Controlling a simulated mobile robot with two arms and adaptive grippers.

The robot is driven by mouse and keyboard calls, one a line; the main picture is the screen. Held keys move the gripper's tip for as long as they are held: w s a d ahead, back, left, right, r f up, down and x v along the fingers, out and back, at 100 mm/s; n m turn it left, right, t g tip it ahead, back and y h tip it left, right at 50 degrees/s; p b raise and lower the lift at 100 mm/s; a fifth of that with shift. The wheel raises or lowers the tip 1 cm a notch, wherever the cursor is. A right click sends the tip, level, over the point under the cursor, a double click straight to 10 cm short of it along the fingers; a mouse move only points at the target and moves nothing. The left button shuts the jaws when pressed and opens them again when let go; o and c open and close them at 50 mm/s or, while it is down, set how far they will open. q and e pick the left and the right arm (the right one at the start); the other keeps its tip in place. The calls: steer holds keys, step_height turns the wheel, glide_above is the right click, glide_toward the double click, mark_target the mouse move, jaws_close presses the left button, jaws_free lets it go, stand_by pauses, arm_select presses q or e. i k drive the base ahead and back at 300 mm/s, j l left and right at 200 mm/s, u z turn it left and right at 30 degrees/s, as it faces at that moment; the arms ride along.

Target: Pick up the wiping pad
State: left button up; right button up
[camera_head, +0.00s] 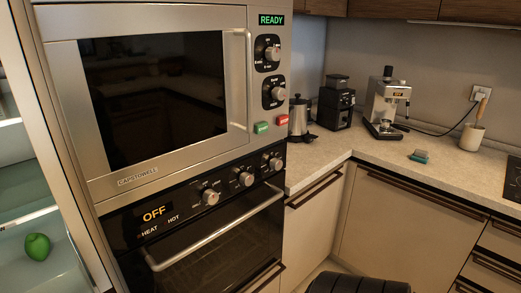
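A small teal and grey pad (419,156), which looks like the wiping pad, lies on the light countertop (385,160) at the right, in front of the espresso machine. Nothing covers it and nothing touches it from above. Neither of my grippers shows in this view. A black ribbed shape at the bottom edge is cut off, and I cannot tell what it is.
A microwave (162,185) above an oven (215,225) fills the left. An espresso machine (381,108), a black grinder (333,105), a kettle (297,118) and a utensil holder (471,138) stand along the wall. A cooktop (513,183) is at the right edge. Counter around the pad is clear.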

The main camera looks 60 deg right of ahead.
mark_target(419, 155)
steer(key=z, duration=0.9)
steer(key=l+z, duration=0.1)
steer(key=z, duration=1.2)
steer(key=l+z, duration=0.1)
steer(key=z, duration=0.8)
steer(key=u, duration=2.75)
steer(key=z, duration=2.7)
steer(key=i+l, duration=0.1)
steer(key=i+z, duration=0.05)
